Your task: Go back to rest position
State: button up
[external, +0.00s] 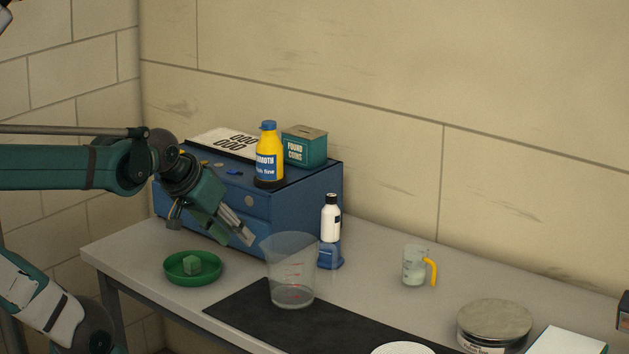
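My gripper (243,230) is in front of the blue cabinet, pointing down and to the right. Its grey fingers are close together in this view, and I cannot tell whether they are open or shut. I make out nothing held between them. The fingertips are above the bench, up and left of a clear measuring beaker (290,272). A green dish (178,277) with a small green cube (192,265) in it sits below and left of the gripper.
The blue cabinet (292,212) carries a yellow bottle (267,155), a coin box (304,148) and a number plate (222,139). A white bottle (331,218) on a blue base, a yellow-handled jug (414,268) and a round tin (494,325) stand to the right. A black mat (245,306) lies in front.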

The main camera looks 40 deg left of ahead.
jog(key=shift+s+a+f+g, duration=0.2)
jog(key=shift+s+a+f, duration=0.15)
jog(key=shift+s, duration=0.2)
jog(key=shift+s+a+f+g, duration=0.2)
jog(key=shift+s+a, duration=0.1)
jog(key=shift+s, duration=0.2)
dwell(0.4)
